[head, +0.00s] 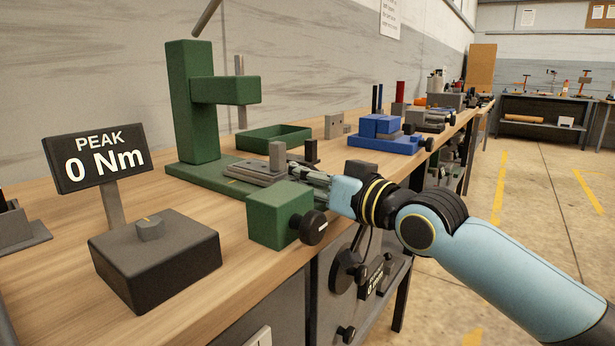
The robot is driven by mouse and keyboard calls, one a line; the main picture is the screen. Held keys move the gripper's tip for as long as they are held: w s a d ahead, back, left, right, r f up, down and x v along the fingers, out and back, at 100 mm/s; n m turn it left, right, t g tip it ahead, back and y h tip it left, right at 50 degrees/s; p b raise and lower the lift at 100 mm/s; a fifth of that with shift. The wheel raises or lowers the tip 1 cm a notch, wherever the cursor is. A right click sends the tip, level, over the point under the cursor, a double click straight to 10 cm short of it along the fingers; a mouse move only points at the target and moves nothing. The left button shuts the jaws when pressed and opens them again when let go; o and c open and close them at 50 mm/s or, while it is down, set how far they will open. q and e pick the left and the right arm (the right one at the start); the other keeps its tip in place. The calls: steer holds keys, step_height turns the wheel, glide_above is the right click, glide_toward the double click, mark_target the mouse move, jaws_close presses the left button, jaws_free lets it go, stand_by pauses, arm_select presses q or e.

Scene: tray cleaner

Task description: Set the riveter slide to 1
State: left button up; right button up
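The green riveter (190,110) stands on the bench, with an upright column and an arm reaching right. Its grey slide (252,172), a flat plate with an upright block, lies on the green base. A small orange mark shows on the base beside the slide; I cannot read any number there. A green block (272,225) with a black knob (313,228) sits at the base's front. My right gripper (294,168) is at the slide's right end, behind the green block. Its fingers are small and partly hidden, so contact and opening are unclear. My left gripper is out of view.
A dark box (155,262) with a "PEAK 0 Nm" sign (98,158) stands at the front left. A green tray (274,138) lies behind the riveter. A blue fixture (385,142) stands further right. Bare bench lies between the dark box and the riveter.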

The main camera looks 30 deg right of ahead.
steer(key=o, duration=0.4)
steer(key=shift+a+r, duration=0.1)
steer(key=shift+o, duration=0.3)
steer(key=shift+s, duration=0.1)
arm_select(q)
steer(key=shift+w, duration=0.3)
arm_select(e)
steer(key=s+d, duration=0.1)
steer(key=s, duration=0.6)
steer(key=shift+d, duration=0.3)
steer(key=shift+s, duration=0.15)
